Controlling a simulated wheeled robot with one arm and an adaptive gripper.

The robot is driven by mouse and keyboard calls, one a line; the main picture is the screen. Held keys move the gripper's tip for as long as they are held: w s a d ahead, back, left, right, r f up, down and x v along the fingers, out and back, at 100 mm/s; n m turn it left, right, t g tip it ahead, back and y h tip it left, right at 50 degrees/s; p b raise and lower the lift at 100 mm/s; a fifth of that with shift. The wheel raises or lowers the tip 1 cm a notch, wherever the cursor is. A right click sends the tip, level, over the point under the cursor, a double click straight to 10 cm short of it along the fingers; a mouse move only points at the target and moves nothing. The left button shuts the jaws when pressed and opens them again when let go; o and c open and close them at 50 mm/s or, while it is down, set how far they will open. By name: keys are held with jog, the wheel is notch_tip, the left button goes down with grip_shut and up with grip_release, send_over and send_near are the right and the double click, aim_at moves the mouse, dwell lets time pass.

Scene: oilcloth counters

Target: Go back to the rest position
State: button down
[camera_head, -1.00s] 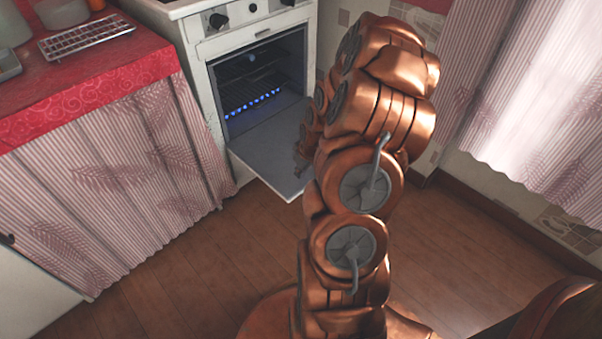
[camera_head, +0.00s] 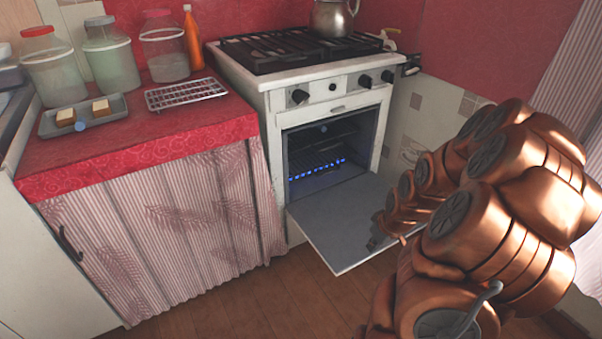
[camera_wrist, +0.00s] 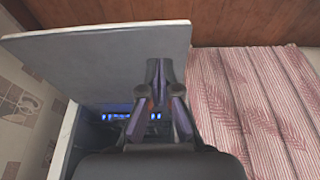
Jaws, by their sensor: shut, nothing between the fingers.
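My copper-coloured arm reaches in from the right of the head view. My gripper (camera_head: 377,238) is small and dark there, in front of the stove and over the right part of the lowered oven door (camera_head: 335,232). In the wrist view my gripper (camera_wrist: 158,68) has its fingers together with nothing between them, seen against the grey oven door (camera_wrist: 105,55). I cannot tell how far above the door it is.
The stove (camera_head: 305,110) has its oven open, with blue flames (camera_head: 318,170) inside. A kettle (camera_head: 333,18) stands on top. The red counter (camera_head: 190,130) at left holds jars, an orange bottle (camera_head: 193,40), a wire rack (camera_head: 186,94) and a tray (camera_head: 108,118). Wooden floor (camera_head: 235,305) shows below.

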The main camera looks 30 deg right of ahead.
jog(key=shift+r, duration=0.1)
jog(key=s+a+r+g+p, duration=0.1)
jog(key=a+r+g+p, duration=0.1)
jog(key=a+r+p, duration=0.85)
jog(key=s+a+r+g+p, duration=0.15)
jog(key=a+r+p, duration=0.4)
jog(key=r, duration=0.95)
jog(key=s+a+r+g+p, duration=0.1)
jog(key=s+a+r+p, duration=0.5)
jog(key=r, duration=0.5)
jog(key=s+a+r+g+p, duration=0.1)
jog(key=s+a+r+p, duration=0.6)
jog(key=r, duration=0.4)
jog(key=shift+s+a+r+p, duration=0.2)
jog(key=shift+s+p, duration=0.3)
jog(key=shift+p, duration=0.5)
jog(key=shift+a, duration=0.15)
